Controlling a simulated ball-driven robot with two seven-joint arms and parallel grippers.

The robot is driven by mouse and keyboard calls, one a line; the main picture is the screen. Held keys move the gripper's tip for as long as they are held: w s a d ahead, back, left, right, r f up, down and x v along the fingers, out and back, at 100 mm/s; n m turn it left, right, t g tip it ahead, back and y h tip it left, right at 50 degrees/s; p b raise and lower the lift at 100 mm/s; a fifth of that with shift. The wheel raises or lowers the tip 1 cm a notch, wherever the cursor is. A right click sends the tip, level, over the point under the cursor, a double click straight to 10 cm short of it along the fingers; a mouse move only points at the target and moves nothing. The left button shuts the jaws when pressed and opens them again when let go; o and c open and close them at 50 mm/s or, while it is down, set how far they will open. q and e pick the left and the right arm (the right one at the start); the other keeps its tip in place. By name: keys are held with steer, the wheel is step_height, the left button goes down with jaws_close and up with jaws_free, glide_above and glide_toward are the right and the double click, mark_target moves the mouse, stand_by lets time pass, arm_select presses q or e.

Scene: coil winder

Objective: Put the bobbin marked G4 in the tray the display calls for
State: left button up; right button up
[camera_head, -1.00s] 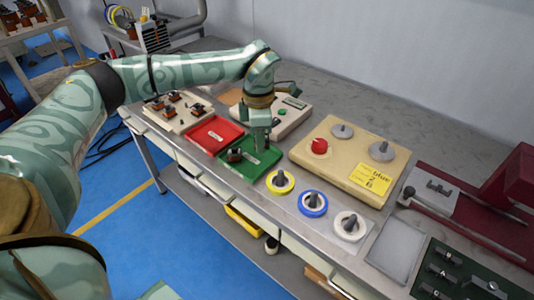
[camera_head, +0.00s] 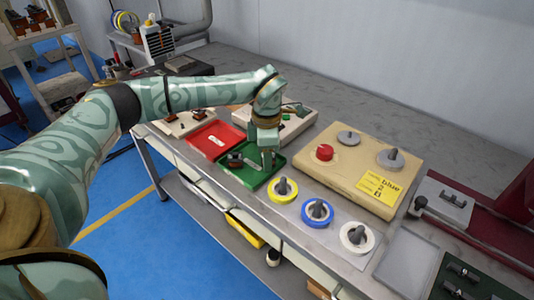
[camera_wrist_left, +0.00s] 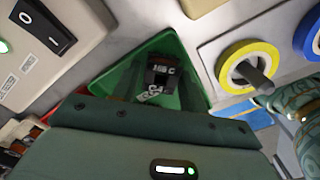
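The green tray (camera_head: 257,183) lies on the bench, right of the red tray (camera_head: 214,137). A dark bobbin (camera_head: 236,160) sits in the green tray. In the left wrist view, a dark bobbin (camera_wrist_left: 160,75) with white lettering lies in the green tray (camera_wrist_left: 192,92); the lettering looks partly like G4, but I cannot read it surely. My left gripper (camera_head: 268,160) points down over the green tray, right of the bobbin in the head view. Its fingertips are not clear, and I see nothing surely held. My right gripper is not in view.
Yellow (camera_head: 284,190), blue (camera_head: 317,212) and white (camera_head: 357,237) spools stand along the front. A beige winder box (camera_head: 340,175) with a red knob stands behind them. A switch box (camera_head: 287,124) stands behind the green tray. Another tray with parts (camera_head: 183,122) is at the left.

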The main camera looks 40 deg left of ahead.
arm_select(q)
steer(key=shift+r, duration=0.2)
step_height(320, 180, up, 12)
steer(key=p, duration=0.4)
steer(key=shift+p, duration=0.4)
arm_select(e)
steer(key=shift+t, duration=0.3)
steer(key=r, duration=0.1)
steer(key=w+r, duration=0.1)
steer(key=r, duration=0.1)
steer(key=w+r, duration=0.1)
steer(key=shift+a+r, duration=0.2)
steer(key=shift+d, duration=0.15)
